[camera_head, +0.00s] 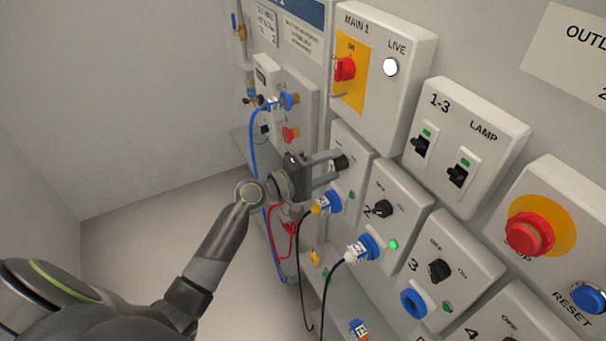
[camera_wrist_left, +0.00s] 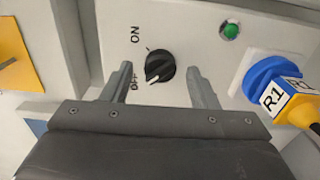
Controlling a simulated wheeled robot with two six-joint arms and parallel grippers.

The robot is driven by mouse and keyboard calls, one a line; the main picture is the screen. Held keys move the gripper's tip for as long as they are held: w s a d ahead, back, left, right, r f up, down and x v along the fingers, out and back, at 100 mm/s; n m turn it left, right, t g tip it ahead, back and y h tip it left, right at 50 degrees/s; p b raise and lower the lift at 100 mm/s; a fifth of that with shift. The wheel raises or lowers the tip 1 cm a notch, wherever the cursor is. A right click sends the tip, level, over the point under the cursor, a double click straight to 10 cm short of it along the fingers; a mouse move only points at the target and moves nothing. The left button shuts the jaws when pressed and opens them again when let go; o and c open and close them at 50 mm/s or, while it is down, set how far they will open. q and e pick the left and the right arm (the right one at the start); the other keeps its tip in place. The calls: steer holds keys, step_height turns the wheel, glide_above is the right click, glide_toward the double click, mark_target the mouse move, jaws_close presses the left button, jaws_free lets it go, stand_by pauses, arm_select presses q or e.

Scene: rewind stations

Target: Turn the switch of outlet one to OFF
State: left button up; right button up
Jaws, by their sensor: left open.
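The outlet one box (camera_head: 347,140) stands left of box 2 in the head view, partly hidden by my left gripper (camera_head: 336,168). In the left wrist view its black rotary switch (camera_wrist_left: 160,67) sits between the fingers of my left gripper (camera_wrist_left: 158,78). The gripper is open, with a gap on each side of the knob. The knob's white mark points down-left, towards the OFF label (camera_wrist_left: 128,80), which a finger partly covers. The ON label (camera_wrist_left: 136,34) is clear. The green lamp (camera_wrist_left: 230,30) is beside it. My right gripper is not in view.
A blue and yellow plug marked R1 (camera_wrist_left: 283,95) sits close to the right finger; a black cable hangs from it. Box 2's switch (camera_head: 382,208) and plug (camera_head: 361,248) are close by. The MAIN 1 box (camera_head: 408,35) is above. Floor at left is clear.

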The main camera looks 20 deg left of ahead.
arm_select(q)
steer(key=b+v, duration=0.6)
steer(key=v, duration=1.1)
steer(key=shift+b, duration=0.3)
steer(key=shift+f, duration=0.1)
